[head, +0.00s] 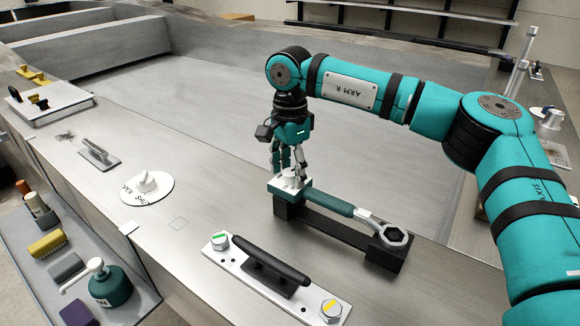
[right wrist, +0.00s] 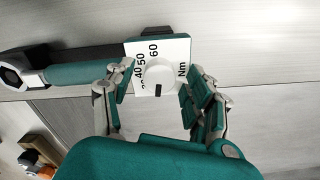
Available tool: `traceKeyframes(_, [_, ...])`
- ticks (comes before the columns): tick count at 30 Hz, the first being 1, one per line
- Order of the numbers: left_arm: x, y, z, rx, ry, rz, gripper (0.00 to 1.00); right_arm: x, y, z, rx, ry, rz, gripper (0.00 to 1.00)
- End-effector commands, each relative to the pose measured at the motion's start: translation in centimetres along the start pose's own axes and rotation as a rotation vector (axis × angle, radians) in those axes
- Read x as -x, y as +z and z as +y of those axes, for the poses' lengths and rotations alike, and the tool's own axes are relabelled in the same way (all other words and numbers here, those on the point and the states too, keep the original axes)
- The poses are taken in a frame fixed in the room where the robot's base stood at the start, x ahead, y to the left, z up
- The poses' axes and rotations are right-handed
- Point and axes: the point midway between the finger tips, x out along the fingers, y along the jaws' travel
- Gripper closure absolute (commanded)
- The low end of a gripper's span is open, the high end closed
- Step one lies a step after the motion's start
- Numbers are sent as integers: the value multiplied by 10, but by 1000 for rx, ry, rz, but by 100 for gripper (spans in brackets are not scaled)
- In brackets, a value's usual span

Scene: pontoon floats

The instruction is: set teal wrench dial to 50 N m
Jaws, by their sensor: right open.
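The teal torque wrench (head: 328,201) lies on a black two-block stand (head: 325,227), its ring head at the right. At its left end is a white scale plate with a round white dial (right wrist: 160,74). In the right wrist view the numbers 40, 50, 60 and "Nm" are readable, and a lower number is partly hidden. The dial's black mark sits at its lower edge, away from the 50. My right gripper (head: 288,180) is over this end, open; it also shows in the right wrist view (right wrist: 160,72), with fingers apart on both sides of the dial. My left gripper is out of view.
A white plate with a black handle (head: 270,265) and green- and yellow-marked bolts lies in front. A white round dial plate (head: 147,189) and a grey handle (head: 98,153) are to the left. A lower tray holds a teal pump bottle (head: 108,284) and blocks.

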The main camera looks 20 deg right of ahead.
Motion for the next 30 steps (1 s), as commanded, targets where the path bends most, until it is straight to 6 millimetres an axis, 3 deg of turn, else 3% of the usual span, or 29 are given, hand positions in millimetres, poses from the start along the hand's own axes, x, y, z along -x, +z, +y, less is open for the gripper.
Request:
traceKeyframes(7, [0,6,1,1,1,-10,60,-1,0,0,0,0,0,46])
traceKeyframes(19, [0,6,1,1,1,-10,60,0,0,0,0,0,0,98])
traceKeyframes(30, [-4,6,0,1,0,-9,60,-1,0,0,-59,0,1,100])
